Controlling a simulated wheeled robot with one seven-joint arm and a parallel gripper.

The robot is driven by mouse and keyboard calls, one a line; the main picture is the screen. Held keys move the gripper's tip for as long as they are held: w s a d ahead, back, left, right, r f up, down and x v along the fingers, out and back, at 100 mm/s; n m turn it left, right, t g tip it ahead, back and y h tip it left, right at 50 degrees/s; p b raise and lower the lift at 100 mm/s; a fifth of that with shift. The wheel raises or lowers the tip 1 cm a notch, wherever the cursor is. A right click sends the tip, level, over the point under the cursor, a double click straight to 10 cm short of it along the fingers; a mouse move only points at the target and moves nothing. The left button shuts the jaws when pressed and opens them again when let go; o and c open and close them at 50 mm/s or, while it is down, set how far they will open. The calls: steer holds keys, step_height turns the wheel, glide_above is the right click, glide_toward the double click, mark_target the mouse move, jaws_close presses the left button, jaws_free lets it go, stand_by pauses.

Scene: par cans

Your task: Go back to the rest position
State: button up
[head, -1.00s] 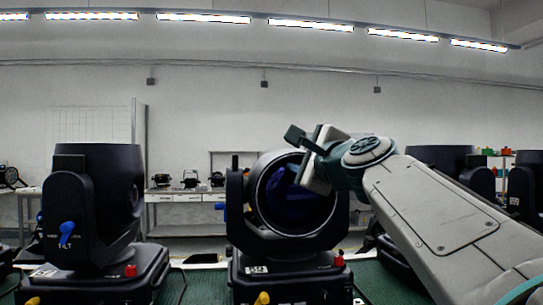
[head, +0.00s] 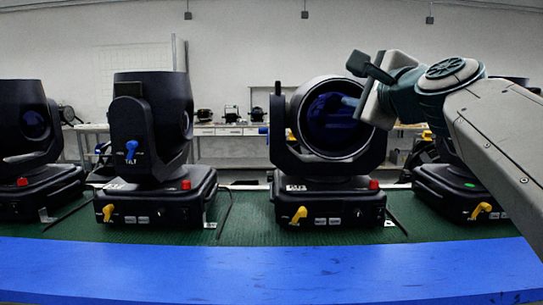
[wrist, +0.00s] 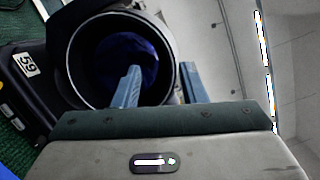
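My gripper (head: 357,84) is at the right of the head view, raised in front of a moving-head lamp with a round dark blue lens (head: 335,123). Its two fingers point left. Behind the fingers is the same lamp's lens (wrist: 125,60), with a black base (wrist: 30,80) labelled 59 at the left. I cannot tell how far the fingers are from the lens. My arm reaches in from the right edge.
A blue table edge (head: 200,270) runs along the front, with a green mat (head: 245,220) behind it. Other lamps stand at the middle left (head: 150,130), far left (head: 30,130) and right (head: 470,190), partly behind my arm. A workbench (head: 225,130) stands at the back.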

steer(key=s+a+f+n+g+p, duration=0.35)
steer(key=f+n+g+p, duration=0.35)
steer(key=f, duration=0.3)
steer(key=s+a+f+n+g+p, duration=0.3)
steer(key=s+f+n+g+p, duration=0.15)
steer(key=f+n+p, duration=0.35)
steer(key=s+d+f+n+g+h+p, duration=0.1)
steer(key=s+f+n+g+h+p, duration=0.2)
steer(key=s+f, duration=0.5)
steer(key=s+n+g+p, duration=0.1)
steer(key=s+n+p, duration=0.1)
steer(key=s, duration=0.1)
steer(key=shift+d+f, duration=0.15)
